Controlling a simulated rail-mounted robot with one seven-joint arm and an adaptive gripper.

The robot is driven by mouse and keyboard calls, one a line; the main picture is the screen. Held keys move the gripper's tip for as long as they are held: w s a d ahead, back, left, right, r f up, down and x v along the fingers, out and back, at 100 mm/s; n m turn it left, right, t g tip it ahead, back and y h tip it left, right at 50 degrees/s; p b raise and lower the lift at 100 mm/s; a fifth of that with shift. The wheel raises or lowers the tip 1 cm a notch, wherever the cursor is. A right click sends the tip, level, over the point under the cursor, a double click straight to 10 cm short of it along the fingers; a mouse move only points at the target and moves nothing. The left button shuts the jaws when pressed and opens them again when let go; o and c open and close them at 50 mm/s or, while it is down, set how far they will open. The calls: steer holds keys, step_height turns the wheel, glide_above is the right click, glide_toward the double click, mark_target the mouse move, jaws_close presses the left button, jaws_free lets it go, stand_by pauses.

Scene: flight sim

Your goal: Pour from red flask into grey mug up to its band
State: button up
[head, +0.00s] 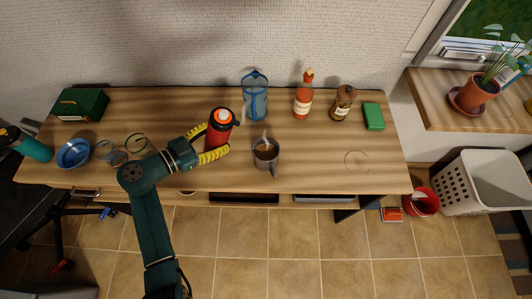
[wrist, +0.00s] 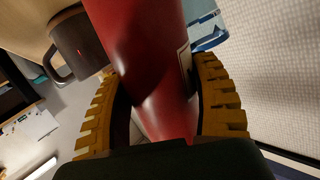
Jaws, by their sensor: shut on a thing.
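The red flask (head: 217,130) has a black collar and an orange-and-white top, and stands roughly upright at the middle of the desk in the head view. My gripper (head: 214,143) is shut around it, with yellow ribbed fingers on either side. In the wrist view the red flask (wrist: 152,70) fills the space between the fingers. The grey mug (head: 266,154) is to the right of the flask, apart from it, with dark content and pale wisps above. The mug (wrist: 82,42) also shows at upper left in the wrist view. Its band cannot be made out.
A blue clear pitcher (head: 255,97) stands behind the mug. A red sauce bottle (head: 303,98), a brown bottle (head: 343,103) and a green block (head: 373,116) are at the back right. A blue bowl (head: 73,153) and glasses (head: 136,146) are on the left. The front right desk is mostly clear.

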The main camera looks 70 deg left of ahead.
mark_target(221, 138)
steer(key=n+t+b, duration=0.1)
steer(key=b, duration=0.1)
steer(key=t+b, duration=0.1)
steer(key=b, duration=0.1)
steer(key=shift+s+a+f+n, duration=0.1)
steer(key=shift+s+f+n, duration=0.05)
steer(key=shift+f+n, duration=0.25)
steer(key=shift+r+t+y+b, duration=0.2)
steer(key=shift+t+y+b, duration=0.1)
steer(key=shift+b, duration=0.2)
steer(key=shift+r+n, duration=0.2)
steer(key=shift+n, duration=0.1)
steer(key=shift+r+p, duration=0.85)
steer(key=shift+r, duration=1.05)
